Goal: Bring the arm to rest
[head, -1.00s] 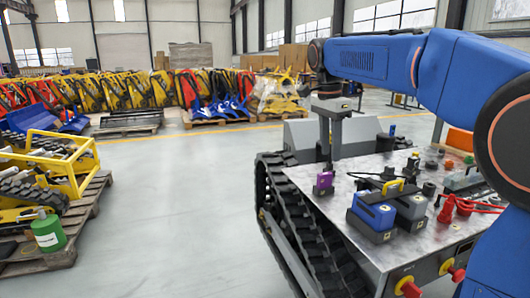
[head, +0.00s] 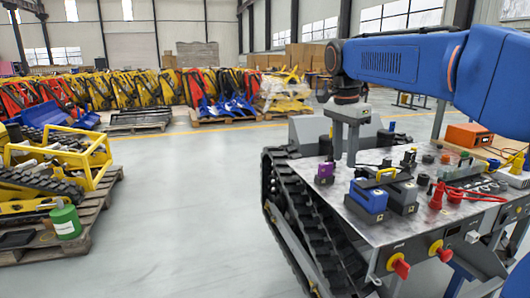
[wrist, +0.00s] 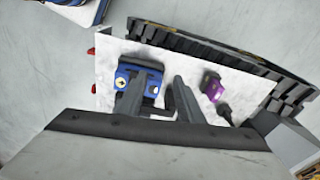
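My gripper (head: 350,140) hangs from my blue arm, pointing down above the deck of the tracked carrier (head: 400,228). In the wrist view, my gripper (wrist: 158,95) shows two grey fingers standing apart with nothing held between them. The blue block (wrist: 138,84) appears behind the left finger and is partly hidden. The blue block in its grey holder (head: 369,196) sits on the deck, below and right of the fingers in the head view. A small purple piece (head: 326,170) stands in a grey holder at the deck's left; it also shows in the wrist view (wrist: 213,90).
Red knobs (head: 400,267) stick out in front. A pallet with a green can (head: 65,221) stands left; open floor (head: 190,220) lies between.

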